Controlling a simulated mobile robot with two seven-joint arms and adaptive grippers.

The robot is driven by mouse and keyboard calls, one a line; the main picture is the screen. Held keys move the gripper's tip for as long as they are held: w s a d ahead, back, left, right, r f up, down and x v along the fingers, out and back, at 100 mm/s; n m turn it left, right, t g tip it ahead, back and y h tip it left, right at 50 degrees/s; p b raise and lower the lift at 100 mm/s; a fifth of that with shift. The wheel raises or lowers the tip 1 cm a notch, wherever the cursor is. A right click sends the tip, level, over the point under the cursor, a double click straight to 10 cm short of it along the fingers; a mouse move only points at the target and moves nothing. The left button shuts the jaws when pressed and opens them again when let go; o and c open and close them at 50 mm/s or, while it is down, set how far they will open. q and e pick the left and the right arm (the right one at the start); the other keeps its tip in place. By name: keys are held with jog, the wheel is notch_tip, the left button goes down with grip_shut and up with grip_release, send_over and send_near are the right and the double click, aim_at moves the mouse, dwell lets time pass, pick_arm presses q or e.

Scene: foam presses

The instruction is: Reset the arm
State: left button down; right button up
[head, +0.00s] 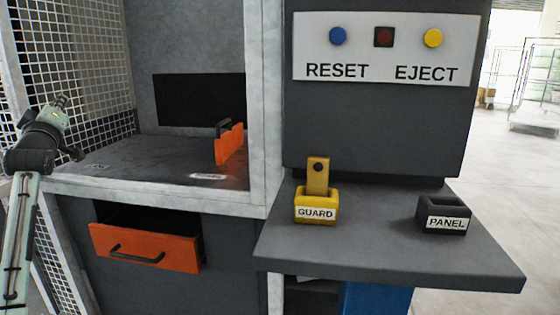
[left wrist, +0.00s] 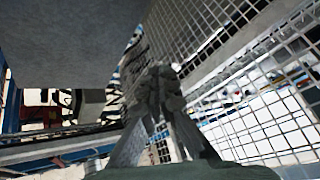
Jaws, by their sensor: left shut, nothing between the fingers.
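My left gripper (head: 61,98) is at the far left of the head view, beside the mesh guard and in front of the press opening. It is small there, at the end of my raised green-grey arm. In the left wrist view the gripper (left wrist: 157,80) is dark, with its fingers together and empty. It points toward the mesh, with a grey surface close above left. It is apart from the orange drawer and the control shelf. My right gripper is not in view.
Wire mesh (head: 70,55) stands close by my left arm. An orange drawer (head: 145,249) is partly open. An orange handled plate (head: 229,149) stands on the press bed. A yellow GUARD holder (head: 316,212) with a key-like tab and a black PANEL holder (head: 443,212) are on the shelf.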

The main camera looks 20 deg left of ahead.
pick_arm(q)
jog(key=s+d+f+m+g+h, duration=0.15)
jog(key=d+f+m, duration=0.35)
jog(key=f, duration=0.9)
jog(key=d+f+m+g+h, duration=0.3)
jog(key=d+f+m, duration=0.15)
jog(key=f, duration=0.95)
jog(key=s+d+f+m+g+h, duration=0.1)
jog(key=d+f+m+g+h, duration=0.3)
jog(key=f, duration=0.9)
jog(key=s+d+f+m+g, duration=0.2)
jog(key=s+d+f+m, duration=0.3)
jog(key=s+f, duration=0.5)
jog(key=s+d+f+m+g, duration=0.25)
jog(key=s+d+f, duration=0.45)
jog(key=s+f, duration=0.4)
jog(key=s+d+f+n+h, duration=0.1)
jog(key=d+f+h, duration=0.1)
jog(key=d, duration=0.6)
jog(key=s+d+f+n+h, duration=0.1)
jog(key=s+d+f+h, duration=0.1)
jog(key=d, duration=0.7)
jog(key=shift+s+d+f+g, duration=0.2)
jog(key=shift+f+g, duration=0.2)
jog(key=shift+f, duration=0.45)
jog(key=shift+a, duration=0.15)
